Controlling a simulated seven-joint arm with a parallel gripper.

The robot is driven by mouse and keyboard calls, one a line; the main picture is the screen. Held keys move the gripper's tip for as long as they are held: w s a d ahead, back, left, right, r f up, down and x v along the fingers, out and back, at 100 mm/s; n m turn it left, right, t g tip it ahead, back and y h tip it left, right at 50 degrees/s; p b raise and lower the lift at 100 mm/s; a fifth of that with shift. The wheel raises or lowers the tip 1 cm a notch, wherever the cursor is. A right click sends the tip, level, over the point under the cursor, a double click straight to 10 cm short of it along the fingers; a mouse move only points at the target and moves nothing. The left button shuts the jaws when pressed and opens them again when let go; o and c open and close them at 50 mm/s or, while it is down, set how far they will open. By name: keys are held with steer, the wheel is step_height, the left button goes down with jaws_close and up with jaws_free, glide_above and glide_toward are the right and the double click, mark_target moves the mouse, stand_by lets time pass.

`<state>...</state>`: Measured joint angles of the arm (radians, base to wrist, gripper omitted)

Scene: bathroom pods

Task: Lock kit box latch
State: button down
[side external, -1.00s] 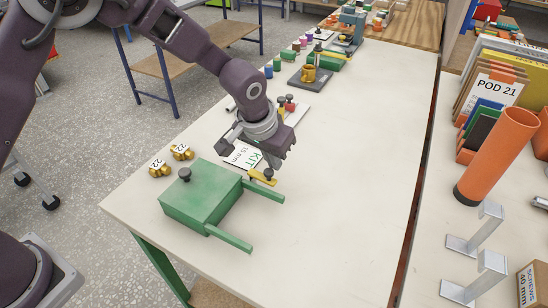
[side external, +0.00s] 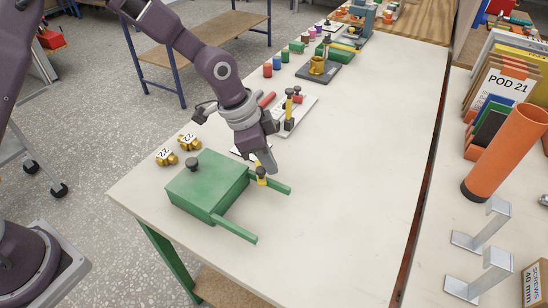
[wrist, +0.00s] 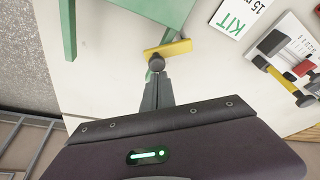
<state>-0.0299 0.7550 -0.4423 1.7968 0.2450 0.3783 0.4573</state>
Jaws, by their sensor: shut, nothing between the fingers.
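The green kit box (side external: 207,182) sits on the near left of the bench, with a black knob on top and two green rails sticking out to the right. The yellow latch bar (wrist: 170,48) lies by the far rail, with a dark round knob (wrist: 156,62) on it. In the side view the latch (side external: 261,181) is partly hidden by my gripper. My gripper (wrist: 157,78) is shut and empty, its fingertips right at the latch knob; it also shows above the latch in the side view (side external: 268,168). I cannot tell whether they touch.
A white KIT card (wrist: 240,14) lies beside the box. A pale tray (side external: 297,117) with hammer-like tools is behind my gripper. The bench right of the rails is clear.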

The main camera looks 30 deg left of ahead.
steer(key=m, duration=0.1)
steer(key=s+a+m+g, duration=0.1)
steer(key=m, duration=0.1)
steer(key=shift+s+m+h, duration=0.1)
steer(key=shift+m+h, duration=0.2)
steer(key=m, duration=0.1)
steer(key=a+m, duration=0.1)
steer(key=shift+s+m+g, duration=0.3)
steer(key=shift+g, duration=0.1)
steer(key=shift+s+a, duration=0.1)
steer(key=shift+a, duration=0.3)
step_height(320, 180, up, 10)
steer(key=f, duration=0.1)
glide_above(257, 174)
steer(key=shift+a+r, duration=0.1)
steer(key=shift+r, duration=0.15)
